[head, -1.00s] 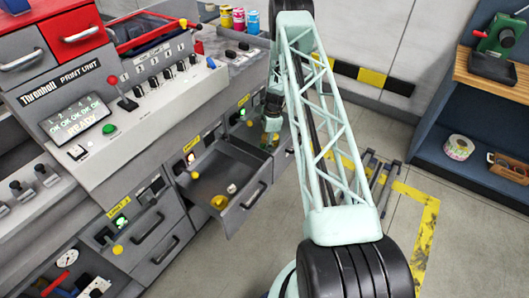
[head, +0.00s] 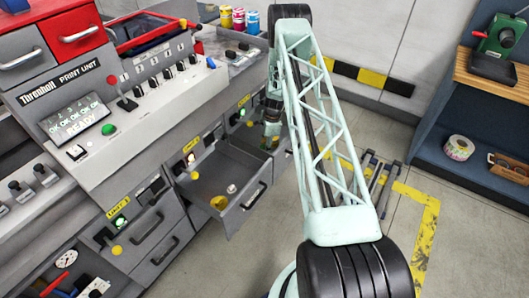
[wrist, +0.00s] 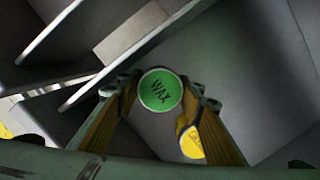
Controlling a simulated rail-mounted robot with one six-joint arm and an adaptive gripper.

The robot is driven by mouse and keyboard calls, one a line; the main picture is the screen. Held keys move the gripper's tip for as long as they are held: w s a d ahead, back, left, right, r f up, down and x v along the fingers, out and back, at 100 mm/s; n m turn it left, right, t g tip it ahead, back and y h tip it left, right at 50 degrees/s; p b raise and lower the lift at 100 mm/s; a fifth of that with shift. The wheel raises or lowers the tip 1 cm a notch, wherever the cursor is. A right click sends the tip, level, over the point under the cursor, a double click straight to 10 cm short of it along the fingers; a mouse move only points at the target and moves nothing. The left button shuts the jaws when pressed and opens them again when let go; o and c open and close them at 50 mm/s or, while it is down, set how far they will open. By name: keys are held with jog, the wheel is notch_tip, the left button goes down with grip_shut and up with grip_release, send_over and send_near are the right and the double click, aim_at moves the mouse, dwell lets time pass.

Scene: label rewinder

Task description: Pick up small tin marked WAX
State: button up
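The small green tin marked WAX (wrist: 160,91) shows lid-up in the wrist view, between the tips of my gripper (wrist: 163,96). The fingers stand apart on either side of it, with a narrow dark gap at the right; contact is not clear. I cannot make out the WAX tin there.
The drawer also holds a gold round thing (head: 219,202) and a small pale one (head: 232,189). Drawer walls stand close around my gripper. A tape roll (head: 459,148) lies on the right shelf.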

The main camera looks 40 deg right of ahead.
jog(key=c, duration=0.4)
jog(key=shift+r, duration=0.1)
notch_tip(320, 180, up, 18)
jog(key=shift+f+p, duration=0.1)
jog(key=shift+p, duration=0.9)
jog(key=shift+a, duration=0.15)
dwell(0.5)
